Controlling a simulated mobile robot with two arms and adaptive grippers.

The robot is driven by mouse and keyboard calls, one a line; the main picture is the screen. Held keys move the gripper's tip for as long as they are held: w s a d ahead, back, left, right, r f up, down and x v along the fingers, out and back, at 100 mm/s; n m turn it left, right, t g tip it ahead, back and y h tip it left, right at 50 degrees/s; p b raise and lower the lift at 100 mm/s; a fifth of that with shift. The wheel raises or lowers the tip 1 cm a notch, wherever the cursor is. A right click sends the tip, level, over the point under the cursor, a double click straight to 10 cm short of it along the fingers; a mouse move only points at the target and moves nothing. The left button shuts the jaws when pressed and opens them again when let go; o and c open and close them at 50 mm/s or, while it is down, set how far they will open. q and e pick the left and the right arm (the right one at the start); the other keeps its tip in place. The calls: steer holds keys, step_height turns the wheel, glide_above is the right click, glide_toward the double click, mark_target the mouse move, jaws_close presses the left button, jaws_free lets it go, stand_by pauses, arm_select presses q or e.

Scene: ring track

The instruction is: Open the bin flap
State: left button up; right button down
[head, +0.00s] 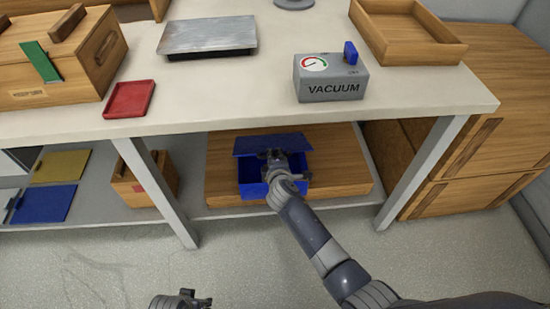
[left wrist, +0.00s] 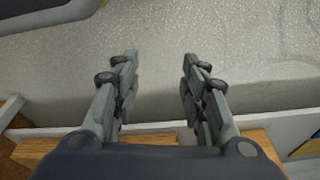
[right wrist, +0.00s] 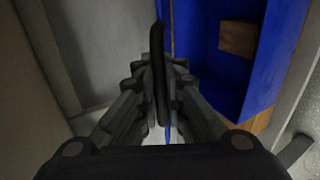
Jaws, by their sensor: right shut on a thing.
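The blue bin (head: 252,189) stands on a wooden board on the lower shelf, under the worktop. Its blue flap (head: 250,146) is raised at the back, and the bin's top looks open. My right gripper (head: 274,158) reaches in over the bin and is shut on the flap. In the right wrist view the flap (right wrist: 158,45) shows nearly edge-on as a thin dark strip between the fingers. The bin's blue inside (right wrist: 205,55) holds a brown block (right wrist: 237,38). My left gripper (left wrist: 159,75) is open and empty, low over the floor, away from the bin.
Table legs (head: 158,190) and (head: 420,175) flank the bin's space, with the worktop (head: 230,105) above. A wooden box (head: 145,185) stands left of it on the shelf, and a wooden cabinet (head: 470,170) to the right. The floor in front is clear.

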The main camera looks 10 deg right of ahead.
arm_select(q)
steer(key=shift+s+a+f+p, duration=0.1)
steer(key=shift+s+f+p, duration=0.2)
steer(key=shift+f, duration=0.5)
steer(key=shift+s+f+p, duration=0.1)
steer(key=shift+s+f, duration=0.3)
steer(key=shift+f, duration=0.35)
arm_select(e)
steer(key=shift+w+r, duration=0.45)
steer(key=shift+r, duration=0.25)
steer(key=c, duration=1.7)
jaws_free()
steer(key=shift+r, duration=0.1)
steer(key=shift+s, duration=0.1)
steer(key=v, duration=1.2)
